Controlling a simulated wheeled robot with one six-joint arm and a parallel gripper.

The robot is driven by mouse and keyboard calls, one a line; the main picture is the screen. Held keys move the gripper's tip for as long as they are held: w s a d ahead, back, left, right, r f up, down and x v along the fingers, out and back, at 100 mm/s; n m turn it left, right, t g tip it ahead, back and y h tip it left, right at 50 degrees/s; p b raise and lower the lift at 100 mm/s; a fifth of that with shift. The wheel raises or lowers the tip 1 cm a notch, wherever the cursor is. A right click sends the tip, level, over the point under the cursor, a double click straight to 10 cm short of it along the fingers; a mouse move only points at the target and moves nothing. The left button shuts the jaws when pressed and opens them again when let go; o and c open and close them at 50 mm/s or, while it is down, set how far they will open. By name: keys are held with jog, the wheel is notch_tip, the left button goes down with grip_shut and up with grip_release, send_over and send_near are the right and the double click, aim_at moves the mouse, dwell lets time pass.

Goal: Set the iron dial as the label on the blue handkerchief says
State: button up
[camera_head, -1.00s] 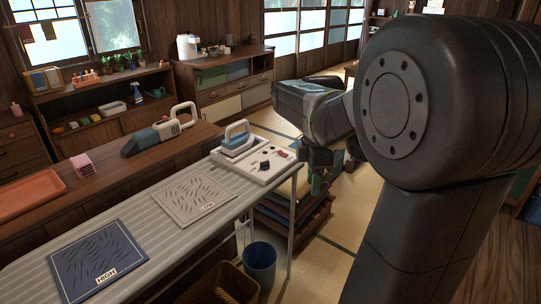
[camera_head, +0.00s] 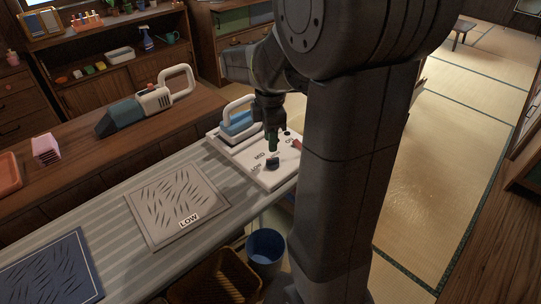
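The blue handkerchief (camera_head: 50,270) lies at the near left of the ironing board, cut off by the frame edge. Its label is out of view now; it read HIGH in the earlier frame. The iron (camera_head: 236,122), blue and white, stands on a white panel (camera_head: 245,160) at the board's far end. The dark dial (camera_head: 273,163) sits on this panel near printed MID and LOW marks; its exact pointing is too small to tell. My gripper (camera_head: 272,147) points down above the panel with green fingertips, just behind the dial in the picture. Contact and finger gap are unclear.
A beige handkerchief (camera_head: 178,205) labelled LOW lies mid-board. A small red part (camera_head: 297,145) is at the panel's right. A blue bin (camera_head: 265,248) and a wicker basket (camera_head: 222,278) stand below the board. A handheld vacuum (camera_head: 148,102) lies on the wooden counter behind.

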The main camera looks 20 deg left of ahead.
aim_at(271, 159)
notch_tip(271, 159, down, 6)
jog(key=shift+s+d+f+b, duration=0.1)
jog(key=shift+b, duration=0.25)
jog(key=shift+c, duration=0.4)
grip_shut()
